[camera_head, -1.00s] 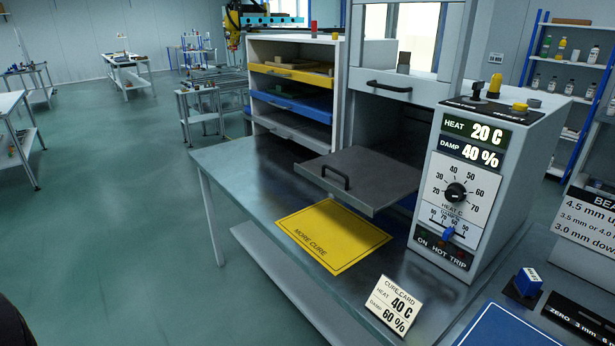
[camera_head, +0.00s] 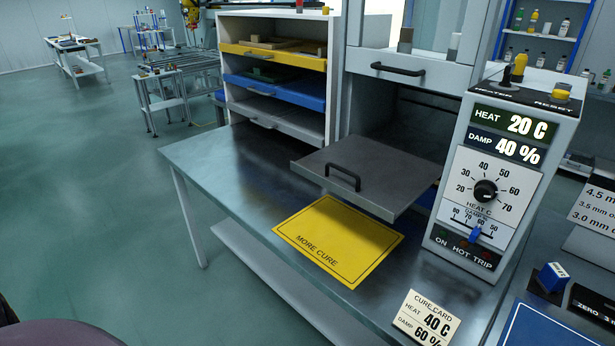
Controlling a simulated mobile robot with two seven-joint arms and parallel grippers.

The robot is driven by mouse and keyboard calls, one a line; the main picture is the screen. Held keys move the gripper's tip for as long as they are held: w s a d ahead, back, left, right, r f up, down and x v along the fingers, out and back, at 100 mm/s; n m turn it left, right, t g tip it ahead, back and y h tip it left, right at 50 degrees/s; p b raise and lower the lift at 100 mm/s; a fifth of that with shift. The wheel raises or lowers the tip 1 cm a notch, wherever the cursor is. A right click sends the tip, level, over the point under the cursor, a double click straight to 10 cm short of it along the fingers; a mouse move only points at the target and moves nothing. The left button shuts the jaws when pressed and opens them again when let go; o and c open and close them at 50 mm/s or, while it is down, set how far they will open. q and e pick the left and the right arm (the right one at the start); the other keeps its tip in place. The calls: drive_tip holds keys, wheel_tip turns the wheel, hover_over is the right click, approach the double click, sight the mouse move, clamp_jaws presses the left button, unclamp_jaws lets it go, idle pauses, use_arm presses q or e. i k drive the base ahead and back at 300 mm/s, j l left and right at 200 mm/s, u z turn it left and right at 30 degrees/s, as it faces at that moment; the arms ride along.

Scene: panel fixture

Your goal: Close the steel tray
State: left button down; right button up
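The steel tray (camera_head: 367,177) is a flat dark grey plate with a black bar handle (camera_head: 343,178) near its front edge. It is pulled well out of the open chamber (camera_head: 428,120) of the grey cabinet and sticks out above the bench. The raised door (camera_head: 410,80) with its own black handle is above the opening. The back of the tray lies inside the chamber. Neither of my grippers shows. A dark rounded shape at the lower left edge may be part of my own body.
A control box (camera_head: 498,165) with dials stands right of the tray. A yellow MORE CURE mat (camera_head: 338,240) and a cure card (camera_head: 426,318) lie on the steel bench (camera_head: 215,165). A rack with yellow and blue drawers (camera_head: 272,92) stands left of the chamber. Open floor is at left.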

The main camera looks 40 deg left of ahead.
sight(382, 179)
drive_tip(key=i+j+z, duration=0.1)
drive_tip(key=j, duration=0.6)
drive_tip(key=j+z, duration=0.1)
drive_tip(key=j, duration=0.55)
